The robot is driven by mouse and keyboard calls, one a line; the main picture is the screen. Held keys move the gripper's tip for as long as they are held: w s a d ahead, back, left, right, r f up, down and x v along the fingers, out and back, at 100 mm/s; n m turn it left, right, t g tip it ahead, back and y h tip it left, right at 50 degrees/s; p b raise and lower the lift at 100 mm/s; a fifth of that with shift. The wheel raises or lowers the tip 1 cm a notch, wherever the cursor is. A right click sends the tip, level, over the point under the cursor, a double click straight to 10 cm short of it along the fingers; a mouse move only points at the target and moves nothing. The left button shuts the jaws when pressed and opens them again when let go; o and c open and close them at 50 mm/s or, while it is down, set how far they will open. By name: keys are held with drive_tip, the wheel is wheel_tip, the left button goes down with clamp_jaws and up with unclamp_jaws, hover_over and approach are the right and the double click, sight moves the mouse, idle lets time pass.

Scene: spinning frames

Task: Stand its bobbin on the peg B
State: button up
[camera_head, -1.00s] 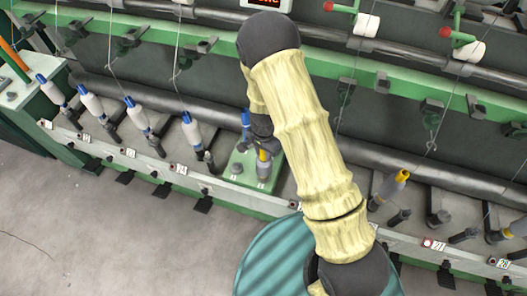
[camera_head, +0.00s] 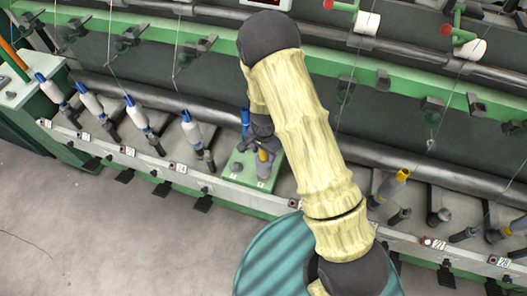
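A small green stand (camera_head: 241,168) sits on the machine's front rail, left of my arm. Two small marks are on its front edge, too small to read for certain. A grey peg (camera_head: 238,164) rises at its left. At its right is a greyish upright piece with a yellow top (camera_head: 263,155); I cannot tell whether it is a bobbin or how it sits on its peg. A blue-topped piece (camera_head: 246,118) stands just behind. My gripper (camera_head: 261,132) is dark, low over the back of the stand and partly hidden by my arm. Its fingers are not clear.
Several blue-topped white bobbins (camera_head: 192,130) stand tilted on spindles along the rail to the left. A yellow-topped bobbin (camera_head: 391,187) and bare spindles (camera_head: 438,213) are at right. Threads hang from the green beam (camera_head: 210,45). Open grey floor (camera_head: 90,225) lies in front.

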drive_tip(key=shift+r, duration=0.1)
wheel_tip(320, 180, up, 17)
drive_tip(key=b, duration=0.1)
drive_tip(key=shift+r, duration=0.15)
idle(0.4)
idle(0.7)
drive_tip(key=s+d+r+n+t, duration=0.1)
drive_tip(key=s+d+r+n, duration=0.1)
drive_tip(key=s+d, duration=0.4)
drive_tip(key=s+d+r+n+t, duration=0.1)
drive_tip(key=s+d+r+n, duration=0.2)
drive_tip(key=s+d+n, duration=0.2)
drive_tip(key=s+d, duration=0.1)
drive_tip(key=d, duration=0.1)
drive_tip(key=shift+d+r+n+t, duration=0.3)
